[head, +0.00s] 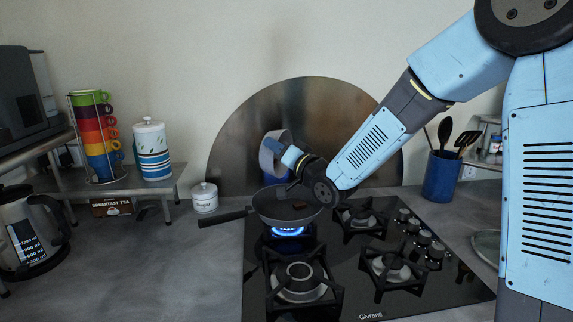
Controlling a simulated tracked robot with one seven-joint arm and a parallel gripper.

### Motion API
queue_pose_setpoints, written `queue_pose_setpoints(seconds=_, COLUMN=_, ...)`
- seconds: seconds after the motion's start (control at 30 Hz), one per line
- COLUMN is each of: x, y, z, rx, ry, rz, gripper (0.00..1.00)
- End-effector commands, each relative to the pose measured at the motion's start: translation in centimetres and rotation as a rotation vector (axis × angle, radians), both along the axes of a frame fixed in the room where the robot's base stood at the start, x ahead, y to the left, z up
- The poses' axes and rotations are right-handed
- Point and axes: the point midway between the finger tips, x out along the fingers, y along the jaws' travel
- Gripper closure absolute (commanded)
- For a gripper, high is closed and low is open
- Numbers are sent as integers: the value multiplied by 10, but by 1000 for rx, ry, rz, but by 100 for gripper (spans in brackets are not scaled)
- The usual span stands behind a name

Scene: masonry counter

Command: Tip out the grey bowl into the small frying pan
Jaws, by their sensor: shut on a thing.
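The grey bowl (265,158) is tipped up on its side in the air, just above the small frying pan. My gripper (289,155) is shut on its right side; the wrist hides part of the contact. The small frying pan (268,208) is dark grey and sits on the back left burner, its black handle pointing left. A small brown piece (300,205) lies in the pan. My wrist covers the pan's back right edge. I cannot tell whether anything is still in the bowl.
A blue flame (288,231) burns under the pan on the black hob (340,285). A lidded white pot (204,197) stands left of the hob, near the handle. A blue utensil holder (441,175) stands at the right. The front left counter (170,275) is clear.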

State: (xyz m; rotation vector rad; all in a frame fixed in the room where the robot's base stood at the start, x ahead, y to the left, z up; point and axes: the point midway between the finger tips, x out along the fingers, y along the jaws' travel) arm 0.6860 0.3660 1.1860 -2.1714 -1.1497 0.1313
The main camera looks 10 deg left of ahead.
Motion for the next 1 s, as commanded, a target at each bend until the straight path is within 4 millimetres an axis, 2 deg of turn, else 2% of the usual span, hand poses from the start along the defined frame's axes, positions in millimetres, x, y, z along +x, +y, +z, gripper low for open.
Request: queue_pose_setpoints(seconds=1.0, x=-3, y=-12, z=2, rx=110, ry=-30, rz=1, gripper=100)
